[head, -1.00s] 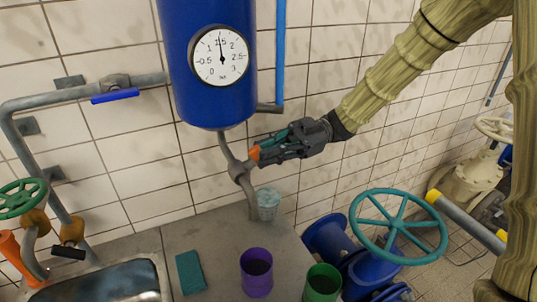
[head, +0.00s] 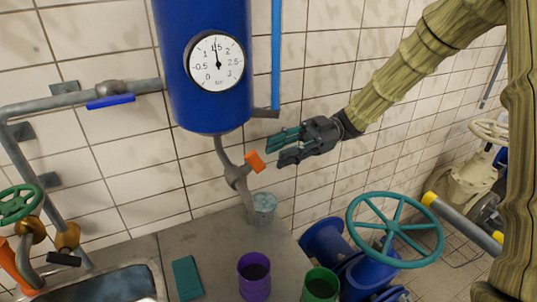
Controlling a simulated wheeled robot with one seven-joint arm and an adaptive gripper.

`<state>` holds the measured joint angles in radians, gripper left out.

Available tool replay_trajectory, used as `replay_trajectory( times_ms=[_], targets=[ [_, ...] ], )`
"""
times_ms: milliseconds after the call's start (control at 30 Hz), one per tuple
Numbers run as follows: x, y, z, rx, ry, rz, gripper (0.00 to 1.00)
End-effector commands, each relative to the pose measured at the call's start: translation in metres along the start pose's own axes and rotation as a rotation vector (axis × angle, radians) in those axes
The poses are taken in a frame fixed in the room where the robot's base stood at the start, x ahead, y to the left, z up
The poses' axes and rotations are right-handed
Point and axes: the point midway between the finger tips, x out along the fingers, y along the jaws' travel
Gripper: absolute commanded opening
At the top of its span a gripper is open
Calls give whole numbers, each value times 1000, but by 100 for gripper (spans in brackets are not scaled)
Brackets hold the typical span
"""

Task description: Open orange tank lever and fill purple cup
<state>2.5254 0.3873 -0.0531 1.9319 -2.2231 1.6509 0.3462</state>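The orange lever (head: 255,162) sits on the grey pipe valve below the blue tank (head: 203,60) and is tilted. My gripper (head: 276,148) is open and empty, just right of the lever and apart from it. The purple cup (head: 254,276) stands upright on the grey counter, with a dark inside. A pale glass-like cup (head: 265,206) stands under the lower end of the tank's pipe. No stream of liquid can be made out.
A green cup (head: 321,285) stands right of the purple cup. A teal sponge (head: 187,277) lies on the counter (head: 215,250), beside the sink (head: 105,288) at left. A teal handwheel (head: 394,226) on blue piping rises at right. A blue-handled valve (head: 110,100) is on the wall pipe.

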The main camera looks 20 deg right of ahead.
Motion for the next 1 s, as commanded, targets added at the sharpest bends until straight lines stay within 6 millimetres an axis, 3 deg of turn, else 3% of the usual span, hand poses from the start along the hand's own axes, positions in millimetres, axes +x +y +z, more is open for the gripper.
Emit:
replay_trajectory(
  times_ms=[200, 400, 1000],
  targets=[
    [-39, 0, 0, 0, -1, 1, 32],
    [-60, 0, 1, 0, 0, 0, 32],
    [-67, 0, 0, 0, 0, -1, 32]
  ],
)
